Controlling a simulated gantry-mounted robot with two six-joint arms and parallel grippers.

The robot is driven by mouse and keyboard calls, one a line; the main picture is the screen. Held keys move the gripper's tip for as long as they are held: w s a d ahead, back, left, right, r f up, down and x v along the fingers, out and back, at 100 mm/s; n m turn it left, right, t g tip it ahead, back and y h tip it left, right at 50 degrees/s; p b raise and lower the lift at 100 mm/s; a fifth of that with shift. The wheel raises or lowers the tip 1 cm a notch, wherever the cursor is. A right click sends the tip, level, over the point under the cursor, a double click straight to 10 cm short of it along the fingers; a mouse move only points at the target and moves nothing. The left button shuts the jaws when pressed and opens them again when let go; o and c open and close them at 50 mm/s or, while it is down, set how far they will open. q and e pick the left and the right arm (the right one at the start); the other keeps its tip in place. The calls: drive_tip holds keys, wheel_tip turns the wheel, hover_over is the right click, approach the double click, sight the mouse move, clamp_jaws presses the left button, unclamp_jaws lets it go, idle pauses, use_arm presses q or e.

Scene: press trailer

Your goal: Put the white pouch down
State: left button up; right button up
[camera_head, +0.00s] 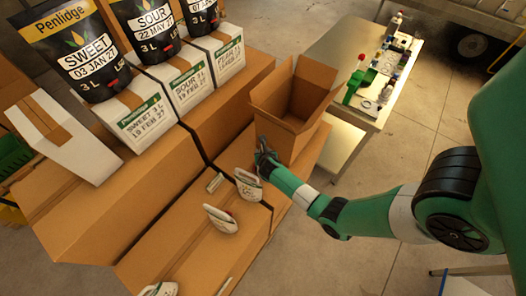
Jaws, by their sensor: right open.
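A white pouch (248,185) with green and dark print rests on the brown cardboard surface, just below and left of my right gripper (262,152). The gripper is open, beside the open carton's near wall; I cannot tell whether its fingers touch the pouch. A second white pouch (221,219) with a red mark lies nearer on the same surface. A third white pouch (159,289) is cut off at the bottom edge. My left gripper is not in view.
An open empty-looking carton (287,125) stands behind the gripper. Black labelled pouches (85,50) stand on white boxes (190,88) at the back left. A bench (340,48) with small bottles and a green tool is at the upper right. Clear floor lies to the right.

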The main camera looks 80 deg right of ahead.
drive_tip(key=shift+r, duration=0.2)
drive_tip(key=p+v, duration=0.3)
drive_tip(key=v, duration=0.8)
drive_tip(key=shift+a+r, duration=0.25)
drive_tip(key=shift+a, duration=0.1)
drive_tip(key=shift+s, duration=0.1)
